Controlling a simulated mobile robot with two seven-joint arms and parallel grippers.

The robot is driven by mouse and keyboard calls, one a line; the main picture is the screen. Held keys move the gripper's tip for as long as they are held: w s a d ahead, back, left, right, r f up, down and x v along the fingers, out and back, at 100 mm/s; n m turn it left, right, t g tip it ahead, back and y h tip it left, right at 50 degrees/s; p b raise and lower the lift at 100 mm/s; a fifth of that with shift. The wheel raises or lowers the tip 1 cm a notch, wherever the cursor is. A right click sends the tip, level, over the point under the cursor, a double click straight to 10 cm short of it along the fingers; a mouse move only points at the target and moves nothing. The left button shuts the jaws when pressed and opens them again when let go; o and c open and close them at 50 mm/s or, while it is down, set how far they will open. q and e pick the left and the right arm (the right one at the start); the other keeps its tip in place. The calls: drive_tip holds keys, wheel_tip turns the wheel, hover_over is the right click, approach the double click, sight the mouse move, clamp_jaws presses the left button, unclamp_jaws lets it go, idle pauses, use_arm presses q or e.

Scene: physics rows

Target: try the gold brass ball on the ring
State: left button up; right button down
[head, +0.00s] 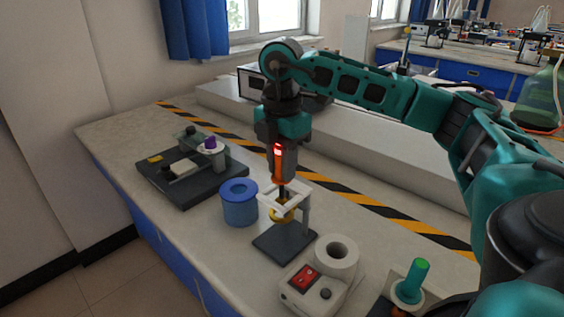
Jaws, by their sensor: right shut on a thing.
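My right gripper (284,181) points straight down over the ring stand and is shut on the thin dark stem of the gold brass ball (282,214). The ball shows just under the pale ring plate (270,200), partly covered by the plate's front edge. Whether the ball touches the ring cannot be made out. The plate is carried by a grey post (305,219) on a dark square base (284,245). My left gripper is out of view.
A blue pot (239,206) stands just left of the stand. A white unit with a red switch (305,277) and a round holder (337,257) is in front. A green cylinder (417,272) stands at right. A dark board (207,188) with a purple-topped post (210,143) lies at left.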

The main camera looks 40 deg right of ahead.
drive_tip(key=shift+f+b, duration=0.6)
drive_tip(key=shift+f, duration=0.45)
idle(3.2)
